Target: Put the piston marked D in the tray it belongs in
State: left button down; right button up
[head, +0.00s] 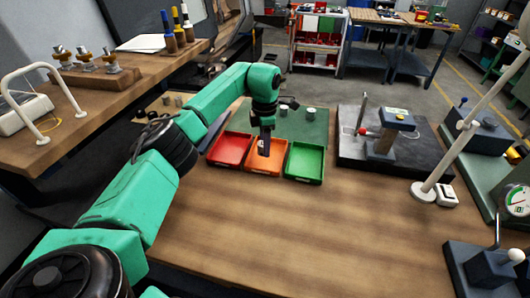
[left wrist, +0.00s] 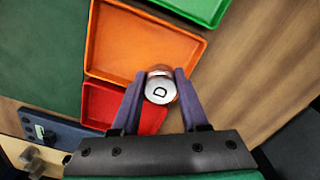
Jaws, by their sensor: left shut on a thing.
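My left gripper (head: 263,149) points down over the orange tray (head: 267,165). In the left wrist view its two fingers are shut on a round silver piston (left wrist: 160,90) with a black D on its top. The piston shows in front of the near edge of the orange tray (left wrist: 135,45); its height above it is hard to tell. The red tray (head: 230,149) is to the left of the orange one and the green tray (head: 305,162) to the right. In the head view the fingers and arm hide the piston. My right gripper is not in view.
Small metal parts (head: 311,112) stand on the green mat (head: 300,130) behind the trays. A dark plate with a gauge stand (head: 385,140) is to the right. A white post (head: 445,155) stands further right. The front of the wooden table (head: 300,220) is clear.

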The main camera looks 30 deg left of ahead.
pick_arm(q)
notch_tip(320, 180, down, 4)
jog(key=shift+d+r+p, duration=0.1)
jog(key=shift+p, duration=0.4)
jog(key=shift+f, duration=0.3)
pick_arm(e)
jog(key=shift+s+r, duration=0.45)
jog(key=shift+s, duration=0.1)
pick_arm(q)
jog(key=shift+c, duration=2.1)
grip_release()
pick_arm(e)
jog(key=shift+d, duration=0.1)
pick_arm(q)
jog(key=shift+r, duration=0.4)
notch_tip(320, 180, up, 12)
jog(key=b, duration=0.3)
jog(key=shift+f, duration=0.25)
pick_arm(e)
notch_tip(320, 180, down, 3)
pick_arm(q)
jog(key=shift+f, duration=0.1)
